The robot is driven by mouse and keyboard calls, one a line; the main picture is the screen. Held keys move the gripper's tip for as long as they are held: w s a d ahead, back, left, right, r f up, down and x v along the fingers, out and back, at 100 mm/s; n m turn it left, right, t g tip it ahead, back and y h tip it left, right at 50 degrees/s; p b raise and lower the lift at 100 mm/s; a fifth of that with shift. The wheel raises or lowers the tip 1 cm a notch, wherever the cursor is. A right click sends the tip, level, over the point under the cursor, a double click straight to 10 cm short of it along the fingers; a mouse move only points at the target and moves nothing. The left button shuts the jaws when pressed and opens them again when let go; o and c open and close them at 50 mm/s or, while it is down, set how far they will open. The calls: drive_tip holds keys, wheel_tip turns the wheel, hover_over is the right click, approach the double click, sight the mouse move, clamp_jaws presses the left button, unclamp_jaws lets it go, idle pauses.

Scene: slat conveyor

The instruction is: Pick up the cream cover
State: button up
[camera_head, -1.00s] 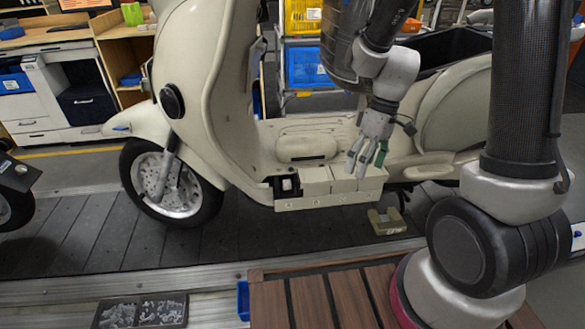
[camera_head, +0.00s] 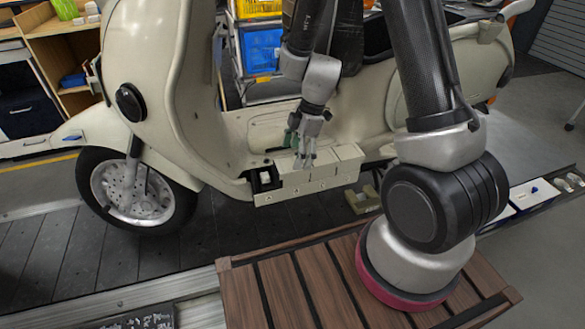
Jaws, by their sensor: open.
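Cream block-like covers (camera_head: 292,176) sit in a row along the lower sill of the cream scooter (camera_head: 180,80). Which one is the cream cover of the task, I cannot tell for sure. An open dark slot (camera_head: 265,179) is at the left end of the row. My gripper (camera_head: 306,160) is open, pointing down just above the covers, near the joint between the left and middle ones. Its fingers overlap the covers in the picture, and I cannot tell whether they touch. I see nothing between the fingers.
A cream U-shaped bracket (camera_head: 362,201) lies on the dark slat conveyor (camera_head: 40,245) right of the covers. A slatted wooden platform (camera_head: 290,293) is in front. The scooter's front wheel (camera_head: 130,192) stands at left. Blue (camera_head: 258,50) and yellow bins are behind.

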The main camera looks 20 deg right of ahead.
drive_tip(key=shift+x, duration=1.5)
drive_tip(key=c, duration=1.2)
wheel_tip(320, 180, up, 10)
drive_tip(key=shift+r, duration=0.15)
wheel_tip(320, 180, up, 7)
